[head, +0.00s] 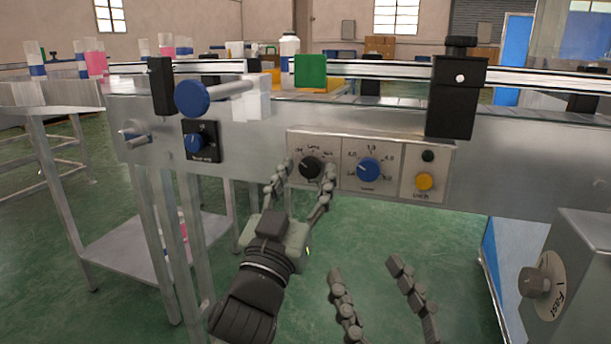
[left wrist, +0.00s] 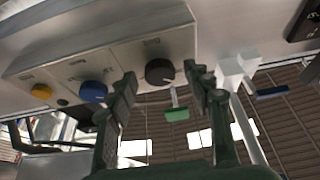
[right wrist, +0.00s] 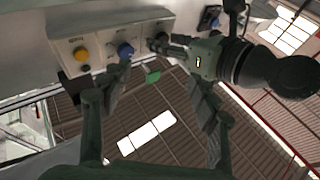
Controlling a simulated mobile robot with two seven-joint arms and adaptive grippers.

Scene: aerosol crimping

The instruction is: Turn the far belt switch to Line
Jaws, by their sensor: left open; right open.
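A black rotary knob (head: 311,167) sits at the left end of a pale control panel (head: 347,141) on the conveyor's front. Small lettering arcs above it, hard to read; its pointer seems turned to the upper left. My left gripper (head: 308,166) is open, its two fingers on either side of this knob. In the left wrist view the black knob (left wrist: 160,71) shows between the fingertips, with no clear contact. My right gripper (head: 365,268) is open and empty, lower and nearer than the panel. In the right wrist view my left gripper partly covers the black knob.
The panel also has a blue dial (head: 368,169) and a yellow button (head: 424,181). A blue switch on a black plate (head: 202,157) and a blue round handle (head: 192,99) stand to the left. A grey box with a knob (head: 535,283) is at lower right.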

